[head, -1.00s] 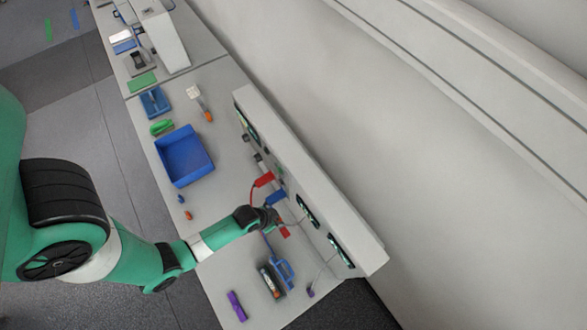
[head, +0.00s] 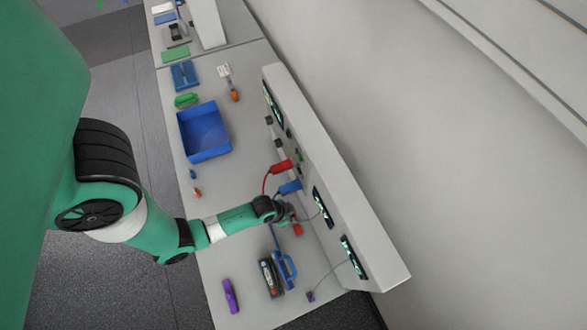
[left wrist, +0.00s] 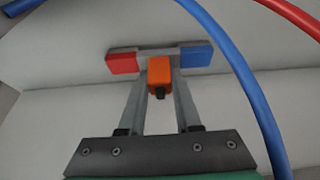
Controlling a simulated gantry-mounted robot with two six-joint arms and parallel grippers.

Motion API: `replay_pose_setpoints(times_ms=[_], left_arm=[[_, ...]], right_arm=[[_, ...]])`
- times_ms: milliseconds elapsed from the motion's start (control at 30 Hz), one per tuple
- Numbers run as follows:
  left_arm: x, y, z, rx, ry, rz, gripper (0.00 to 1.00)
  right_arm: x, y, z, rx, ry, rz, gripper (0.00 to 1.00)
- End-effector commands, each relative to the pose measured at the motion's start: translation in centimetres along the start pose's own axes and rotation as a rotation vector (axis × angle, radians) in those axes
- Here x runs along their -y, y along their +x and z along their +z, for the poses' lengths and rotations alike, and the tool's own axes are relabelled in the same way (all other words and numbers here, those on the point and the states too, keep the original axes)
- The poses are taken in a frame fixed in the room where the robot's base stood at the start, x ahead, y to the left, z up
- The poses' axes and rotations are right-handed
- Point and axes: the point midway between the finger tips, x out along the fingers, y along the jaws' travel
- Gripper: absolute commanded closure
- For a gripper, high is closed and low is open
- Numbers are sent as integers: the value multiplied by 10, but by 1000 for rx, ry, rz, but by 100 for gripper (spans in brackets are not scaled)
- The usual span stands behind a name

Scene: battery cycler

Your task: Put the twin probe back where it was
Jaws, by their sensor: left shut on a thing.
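My left gripper (head: 287,213) is low beside the upright grey panel (head: 335,220). In the left wrist view its fingers (left wrist: 159,85) are shut on the twin probe, with the probe's orange body (left wrist: 159,72) between them. A grey crossbar spans the fingertips, with a red block (left wrist: 122,62) at its left end and a blue block (left wrist: 196,57) at its right end. In the head view a red block (head: 297,229) shows just past the gripper; the rest of the probe is hidden there. My right gripper is not in view.
Red (head: 281,167) and blue (head: 290,187) plugs with cables sit at the panel just above the gripper. A dark device with a blue handle (head: 286,270) and a purple piece (head: 230,296) lie lower on the bench. A blue bin (head: 206,155) stands farther up.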

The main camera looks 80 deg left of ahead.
Motion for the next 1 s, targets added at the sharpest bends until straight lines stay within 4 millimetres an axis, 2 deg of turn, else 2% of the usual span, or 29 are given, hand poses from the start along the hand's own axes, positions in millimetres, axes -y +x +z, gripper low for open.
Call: replay_pose_setpoints(times_ms=[167, 200, 333, 600, 733, 867, 1000], left_arm=[[0, 4, 2, 1, 0, 0, 100], [0, 3, 2, 1, 0, 0, 61], [0, 2, 2, 1, 0, 0, 38], [0, 2, 1, 1, 0, 0, 38], [0, -8, 0, 1, 0, 0, 38], [0, -34, -1, -1, 0, 0, 38], [0, -77, -3, 1, -1, 0, 38]], right_arm=[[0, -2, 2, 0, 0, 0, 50], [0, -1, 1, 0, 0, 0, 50], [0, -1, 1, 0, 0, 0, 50], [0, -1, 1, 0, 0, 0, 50], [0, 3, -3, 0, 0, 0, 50], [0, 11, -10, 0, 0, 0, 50], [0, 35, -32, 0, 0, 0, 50]])
